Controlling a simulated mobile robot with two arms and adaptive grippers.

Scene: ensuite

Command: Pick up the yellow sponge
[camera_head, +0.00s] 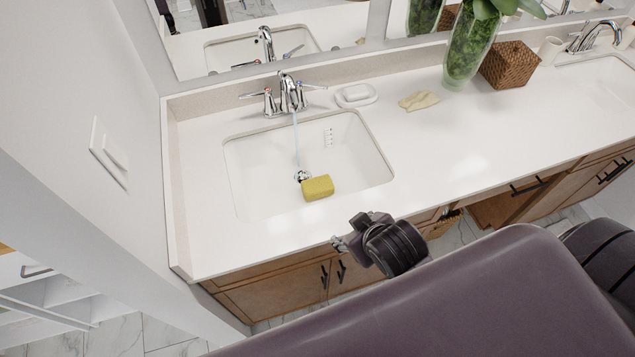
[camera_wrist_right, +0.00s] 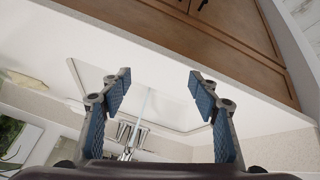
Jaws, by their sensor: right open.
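The yellow sponge (camera_head: 317,188) lies in the left sink basin (camera_head: 250,180), beside the drain, below the running faucet (camera_head: 290,95). My right gripper (camera_head: 341,243) is near the counter's front edge, in front of the basin and apart from the sponge. In the right wrist view its two blue-padded fingers (camera_wrist_right: 158,86) are spread with nothing between them. That view shows the basin and the water stream (camera_wrist_right: 147,103) beyond the fingers, but I cannot make out the sponge there. My left gripper is not in view.
A wall (camera_head: 90,100) closes off the left side. The counter right of the basin (camera_head: 470,150) is clear.

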